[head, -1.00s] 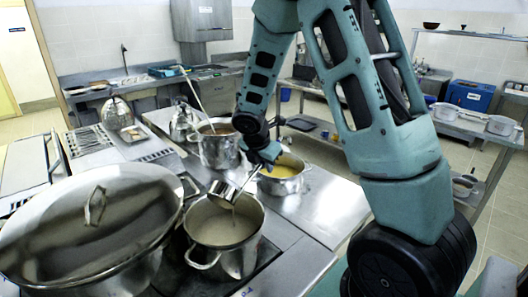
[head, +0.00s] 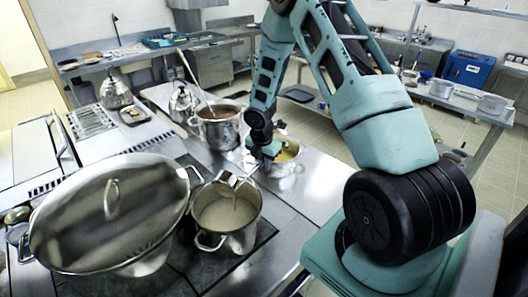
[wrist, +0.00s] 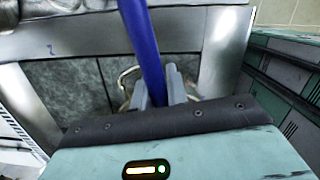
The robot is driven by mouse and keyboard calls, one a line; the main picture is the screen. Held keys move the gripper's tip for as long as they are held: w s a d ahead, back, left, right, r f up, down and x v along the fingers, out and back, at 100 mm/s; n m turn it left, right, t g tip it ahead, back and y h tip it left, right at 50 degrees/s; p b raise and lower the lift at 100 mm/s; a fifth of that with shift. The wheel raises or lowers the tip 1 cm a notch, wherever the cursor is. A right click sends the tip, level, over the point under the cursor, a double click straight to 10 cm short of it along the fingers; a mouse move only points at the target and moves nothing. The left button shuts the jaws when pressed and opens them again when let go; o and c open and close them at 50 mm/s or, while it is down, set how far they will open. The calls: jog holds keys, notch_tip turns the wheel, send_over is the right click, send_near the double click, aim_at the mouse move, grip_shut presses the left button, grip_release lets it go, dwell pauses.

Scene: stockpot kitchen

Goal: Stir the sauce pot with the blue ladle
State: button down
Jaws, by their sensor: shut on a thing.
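My gripper (head: 267,155) is shut on the blue ladle. In the wrist view the ladle's blue handle (wrist: 143,45) runs up from between the two grey fingers (wrist: 160,92). A pot with reddish-brown contents (head: 216,131) stands behind, with a long handle leaning out. A pot with yellow contents (head: 284,168) stands beyond the gripper, partly hidden.
A large lidded pot (head: 105,222) stands close on the left of the front pot. Two kettles (head: 115,93) (head: 183,104) stand farther back. The steel counter (head: 310,190) right of the pots is clear. A blue box (head: 469,68) is on the right shelf.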

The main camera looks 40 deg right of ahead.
jog(key=shift+d+p, duration=0.25)
jog(key=shift+p, duration=0.25)
notch_tip(320, 180, down, 6)
jog(key=g+y+b, duration=0.1)
jog(key=g+y, duration=0.1)
jog(key=y, duration=0.3)
jog(key=shift+w+f+b, duration=0.15)
jog(key=shift+b, duration=0.15)
jog(key=shift+d, duration=0.15)
dwell(1.6)
